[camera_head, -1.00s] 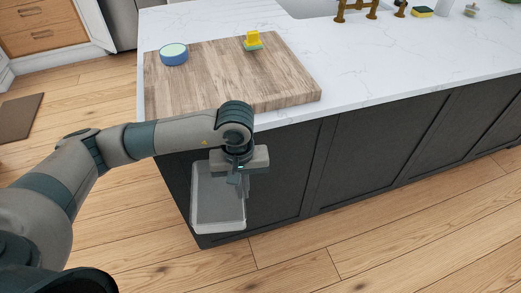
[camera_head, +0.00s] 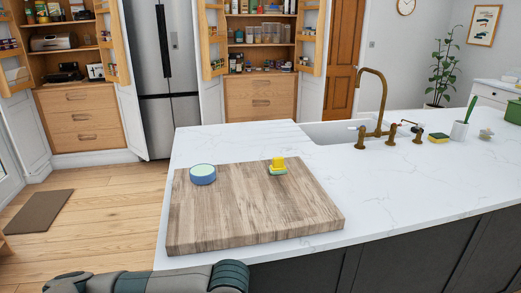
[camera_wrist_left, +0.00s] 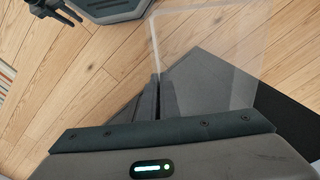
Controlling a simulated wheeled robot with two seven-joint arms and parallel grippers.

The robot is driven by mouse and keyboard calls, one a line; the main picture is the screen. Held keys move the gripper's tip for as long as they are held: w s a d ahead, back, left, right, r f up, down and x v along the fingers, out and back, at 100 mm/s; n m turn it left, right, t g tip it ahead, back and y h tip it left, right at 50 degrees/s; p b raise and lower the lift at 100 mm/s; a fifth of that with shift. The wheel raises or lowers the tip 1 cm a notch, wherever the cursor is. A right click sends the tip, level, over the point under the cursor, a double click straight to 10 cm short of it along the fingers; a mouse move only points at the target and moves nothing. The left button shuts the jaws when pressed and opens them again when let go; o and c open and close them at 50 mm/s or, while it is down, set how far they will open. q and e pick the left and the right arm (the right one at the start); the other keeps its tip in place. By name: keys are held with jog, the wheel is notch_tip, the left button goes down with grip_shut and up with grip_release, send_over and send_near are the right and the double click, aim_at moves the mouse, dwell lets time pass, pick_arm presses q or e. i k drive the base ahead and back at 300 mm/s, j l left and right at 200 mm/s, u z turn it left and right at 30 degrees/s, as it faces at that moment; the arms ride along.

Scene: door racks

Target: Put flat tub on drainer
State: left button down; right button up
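A clear flat tub (camera_wrist_left: 208,45) shows in the left wrist view as a see-through, pale-edged shape over the floor. My left gripper (camera_wrist_left: 160,82) has its dark fingers closed together at the tub's near edge and holds it. In the head view the tub and the left gripper are out of frame; only part of my left arm shows at the bottom. I cannot make out a drainer.
A wooden board (camera_head: 250,215) lies on the white island counter (camera_head: 400,190), bearing a blue round container (camera_head: 203,174) and a yellow-green item (camera_head: 278,166). Behind are a sink (camera_head: 330,133), brass taps (camera_head: 372,130) and a sponge (camera_head: 438,138). The counter's middle is clear.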

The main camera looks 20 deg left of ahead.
aim_at(256, 132)
jog(key=u, duration=3.3)
jog(key=i+z, duration=0.2)
jog(key=i, duration=0.55)
jog(key=i+j+z, duration=0.15)
jog(key=i, duration=0.55)
jog(key=i+l+z, duration=0.1)
jog(key=i+z, duration=0.75)
jog(key=i+j+z, duration=0.15)
jog(key=i+z, duration=0.55)
jog(key=i, duration=0.9)
jog(key=i+u, duration=0.3)
jog(key=i, duration=0.3)
jog(key=i+l+u, duration=0.1)
jog(key=i+u, duration=0.25)
jog(key=i, duration=0.3)
